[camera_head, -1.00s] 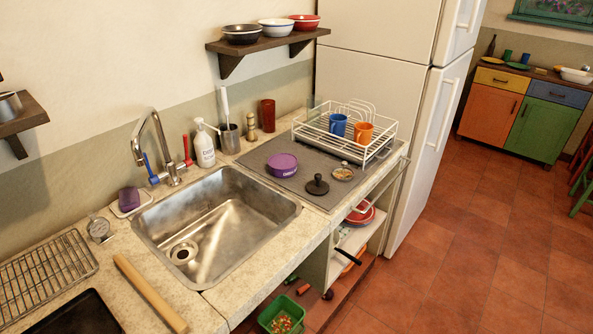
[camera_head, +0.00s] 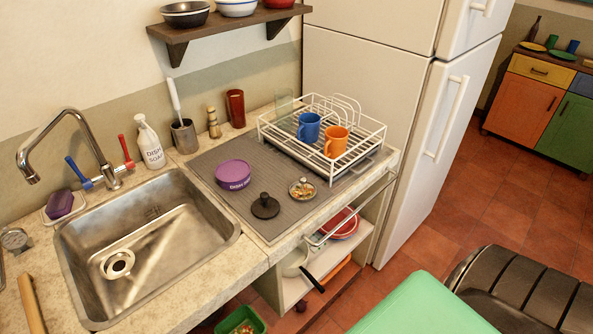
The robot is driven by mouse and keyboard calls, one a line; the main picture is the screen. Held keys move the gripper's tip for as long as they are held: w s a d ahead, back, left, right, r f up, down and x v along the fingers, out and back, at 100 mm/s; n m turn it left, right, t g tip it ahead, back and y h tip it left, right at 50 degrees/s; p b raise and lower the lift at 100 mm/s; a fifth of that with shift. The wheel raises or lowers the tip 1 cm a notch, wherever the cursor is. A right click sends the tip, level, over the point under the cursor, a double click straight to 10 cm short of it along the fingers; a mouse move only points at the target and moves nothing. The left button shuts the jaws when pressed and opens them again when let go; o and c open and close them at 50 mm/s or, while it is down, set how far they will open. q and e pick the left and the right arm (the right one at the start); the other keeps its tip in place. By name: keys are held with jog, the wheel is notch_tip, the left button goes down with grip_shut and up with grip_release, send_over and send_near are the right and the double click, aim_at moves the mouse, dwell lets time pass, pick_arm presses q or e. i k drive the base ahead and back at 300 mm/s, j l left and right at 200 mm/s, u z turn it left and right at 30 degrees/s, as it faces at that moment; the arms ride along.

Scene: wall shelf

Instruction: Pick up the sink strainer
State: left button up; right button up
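A small round metal strainer (camera_head: 302,188) with food bits in it lies on the grey mat (camera_head: 221,160) right of the sink. It sits in front of the dish rack, with a black knobbed stopper (camera_head: 265,206) to its left. The steel sink (camera_head: 185,240) is empty, with a round drain (camera_head: 117,264) in its floor. A mint-green and black ribbed part, probably my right arm, fills the lower right corner. No fingers of either gripper are visible.
A purple tub (camera_head: 233,175) stands on the mat behind the stopper. A white wire dish rack (camera_head: 375,131) holds a blue mug (camera_head: 309,127) and an orange mug (camera_head: 336,142). The faucet (camera_head: 70,130) rises behind the sink. An open shelf (camera_head: 349,252) holds dishes below the counter.

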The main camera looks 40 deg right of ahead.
aim_at(303, 190)
jog(key=l+u, duration=0.1)
jog(key=l, duration=0.75)
jog(key=k+l+u, duration=0.15)
jog(key=l, duration=0.65)
jog(key=l+u, duration=0.1)
jog(key=l, duration=0.7)
